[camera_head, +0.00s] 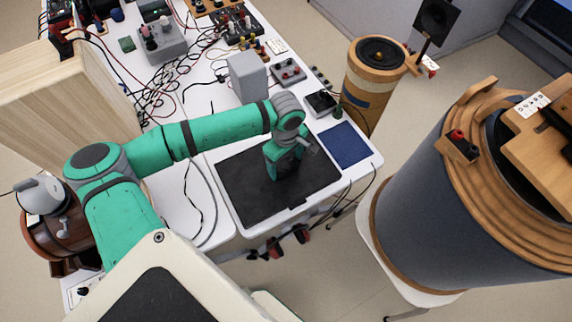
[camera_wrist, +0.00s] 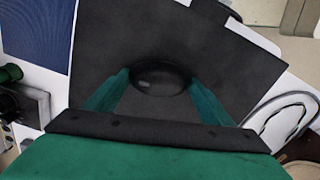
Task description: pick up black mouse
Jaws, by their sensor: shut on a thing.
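The black mouse (camera_wrist: 160,79) shows in the wrist view as a dark, rounded, shiny shape over a dark mat (camera_wrist: 110,35). My gripper (camera_wrist: 160,82) has its two green fingers on either side of the mouse, shut on it. Whether the mouse touches the mat or hangs just above it, I cannot tell. In the head view my gripper (camera_head: 285,172) points down over the dark mat (camera_head: 245,190) near the table's front. The mouse is hidden there behind my gripper and wrist.
A blue square pad (camera_head: 344,145) lies right of the mat. A grey box (camera_head: 247,78), small devices and tangled cables fill the table's back. A large blue-grey cylinder (camera_head: 425,210) with wooden rings stands at the right. A wooden cabinet (camera_head: 65,95) stands at the left.

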